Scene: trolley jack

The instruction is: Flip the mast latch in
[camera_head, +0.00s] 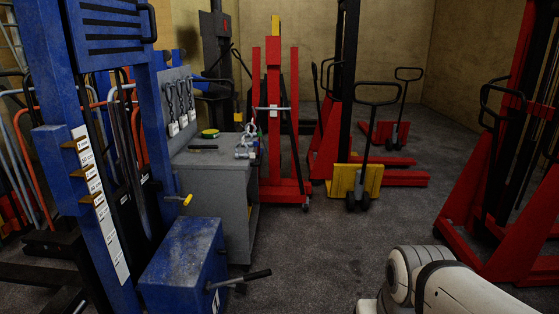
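A blue mast (98,200) stands at the left, with a white label strip and brown notched pieces along it. A small yellow-tipped lever (186,200) sticks out to the right from the mast's side, above a blue box; it may be the mast latch, but I cannot tell for sure. A black-handled lever (245,279) sticks out to the right from the front of the blue box (183,262). My white arm shows at the bottom right, well apart from both levers. My gripper's fingers are not in view.
A grey cabinet (222,178) with a tape roll and small parts on top stands behind the blue box. A red jack (275,130) and a yellow-based hand truck (357,180) stand farther back. A red stacker (490,220) is at the right. The middle floor (330,240) is clear.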

